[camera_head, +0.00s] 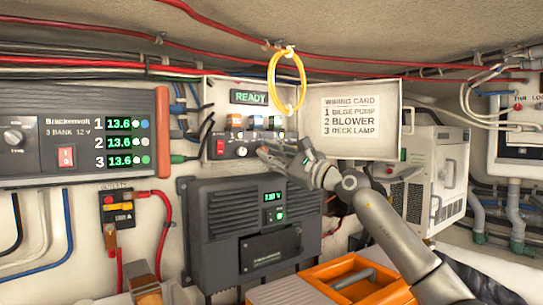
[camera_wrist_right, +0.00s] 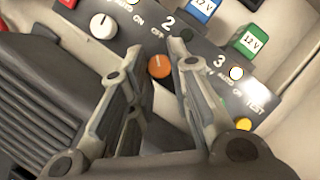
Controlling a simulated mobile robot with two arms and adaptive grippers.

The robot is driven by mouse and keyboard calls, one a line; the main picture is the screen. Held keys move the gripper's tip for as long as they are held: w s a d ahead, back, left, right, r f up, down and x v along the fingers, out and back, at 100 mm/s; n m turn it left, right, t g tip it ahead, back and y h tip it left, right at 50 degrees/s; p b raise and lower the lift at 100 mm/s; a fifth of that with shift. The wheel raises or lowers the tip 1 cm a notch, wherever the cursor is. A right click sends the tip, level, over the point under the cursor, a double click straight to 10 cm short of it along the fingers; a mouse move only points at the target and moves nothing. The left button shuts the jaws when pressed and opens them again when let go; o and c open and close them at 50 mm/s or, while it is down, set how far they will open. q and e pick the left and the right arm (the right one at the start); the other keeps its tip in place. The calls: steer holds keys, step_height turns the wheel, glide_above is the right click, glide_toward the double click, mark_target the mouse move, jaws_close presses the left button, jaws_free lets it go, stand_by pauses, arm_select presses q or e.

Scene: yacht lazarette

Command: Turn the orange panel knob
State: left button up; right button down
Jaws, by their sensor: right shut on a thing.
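The orange panel knob (camera_wrist_right: 159,66) shows in the right wrist view on a dark panel strip, below the number 2. It sits between the two fingertips of my right gripper (camera_wrist_right: 155,54), which is shut on it. In the head view my right gripper (camera_head: 265,150) reaches the lower part of the open white panel box (camera_head: 213,95) and hides the orange knob. A white knob (camera_wrist_right: 103,26) is left of it in the wrist view and also shows in the head view (camera_head: 241,151). My left gripper is not in view.
A "READY" display (camera_head: 250,97) is above the knobs. A yellow cable loop (camera_head: 271,78) hangs in front of the box. The open door carries a wiring card (camera_head: 352,115). A dark charger unit (camera_head: 215,235) is below, and an orange toolbox (camera_head: 390,290) is at the front.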

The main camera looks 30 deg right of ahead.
steer(key=c, duration=1.3)
jaws_free()
steer(key=shift+c, duration=0.2)
steer(key=v, duration=1.2)
steer(key=shift+w+d+f, duration=0.1)
